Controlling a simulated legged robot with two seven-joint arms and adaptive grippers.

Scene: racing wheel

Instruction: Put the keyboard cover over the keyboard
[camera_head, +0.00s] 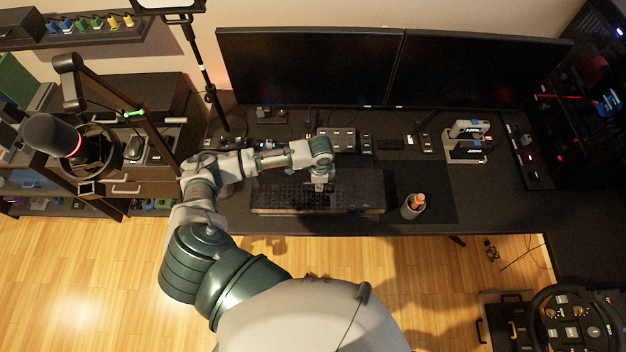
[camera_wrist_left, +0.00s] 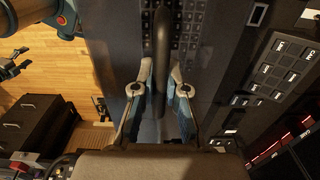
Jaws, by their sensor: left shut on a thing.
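The keyboard (camera_head: 290,196) lies on the black desk, in front of the monitors. In the left wrist view its keys (camera_wrist_left: 189,22) show at the top, beside a dark rounded bar (camera_wrist_left: 162,45). The bar seems to be part of the keyboard cover; the cover's outline blends with the dark keyboard and desk. My left gripper (camera_head: 319,186) is over the keyboard's middle. In the left wrist view its fingers (camera_wrist_left: 159,88) are shut on the dark bar. My right gripper (camera_wrist_left: 22,62) shows at the left edge of that view, apart from the desk, with its fingers spread and empty.
Two monitors (camera_head: 310,65) line the back. A microphone arm (camera_head: 100,85) is at left.

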